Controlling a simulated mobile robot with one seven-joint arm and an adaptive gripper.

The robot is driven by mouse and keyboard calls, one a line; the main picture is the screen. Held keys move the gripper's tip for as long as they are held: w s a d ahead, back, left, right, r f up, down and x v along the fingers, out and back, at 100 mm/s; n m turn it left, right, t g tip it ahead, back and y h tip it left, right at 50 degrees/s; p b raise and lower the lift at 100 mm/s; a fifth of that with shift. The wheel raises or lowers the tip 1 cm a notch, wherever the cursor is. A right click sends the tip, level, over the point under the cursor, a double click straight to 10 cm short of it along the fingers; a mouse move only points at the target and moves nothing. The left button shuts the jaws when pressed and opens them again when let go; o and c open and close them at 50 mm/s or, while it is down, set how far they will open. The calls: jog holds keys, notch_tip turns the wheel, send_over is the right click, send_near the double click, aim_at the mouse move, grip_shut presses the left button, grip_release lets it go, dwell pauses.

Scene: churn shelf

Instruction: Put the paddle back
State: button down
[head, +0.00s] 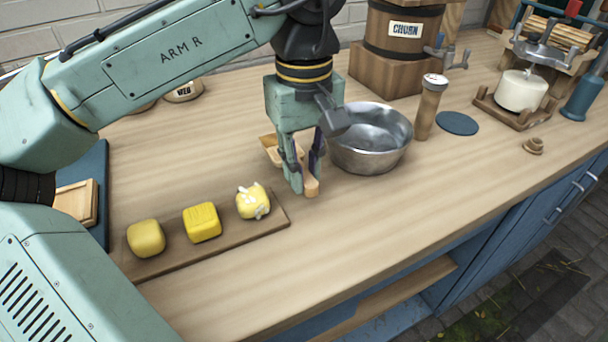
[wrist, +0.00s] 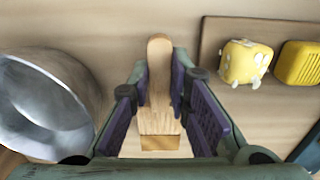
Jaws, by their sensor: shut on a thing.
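My gripper (head: 305,168) is shut on a light wooden paddle (head: 312,187) above the counter, just left of the metal bowl. In the wrist view the paddle (wrist: 159,60) lies between the purple finger pads, with a rounded end pointing up the picture and a squared wooden part (wrist: 160,143) nearer the camera. The fingers hide part of it in the head view. I cannot tell whether the paddle touches the counter.
The metal bowl (head: 370,155) stands close on the right. A brown board (head: 215,246) with three yellow butter pieces is at front left. A light wooden piece (head: 77,200) rests on a blue surface (head: 93,165) at left. The churn (head: 402,50) and a shaker (head: 430,105) stand behind.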

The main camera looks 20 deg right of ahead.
jog(key=shift+f, duration=1.25)
jog(key=shift+f, duration=0.15)
jog(key=c, duration=1.5)
grip_release()
notch_tip(320, 180, up, 12)
jog(key=shift+r, duration=0.15)
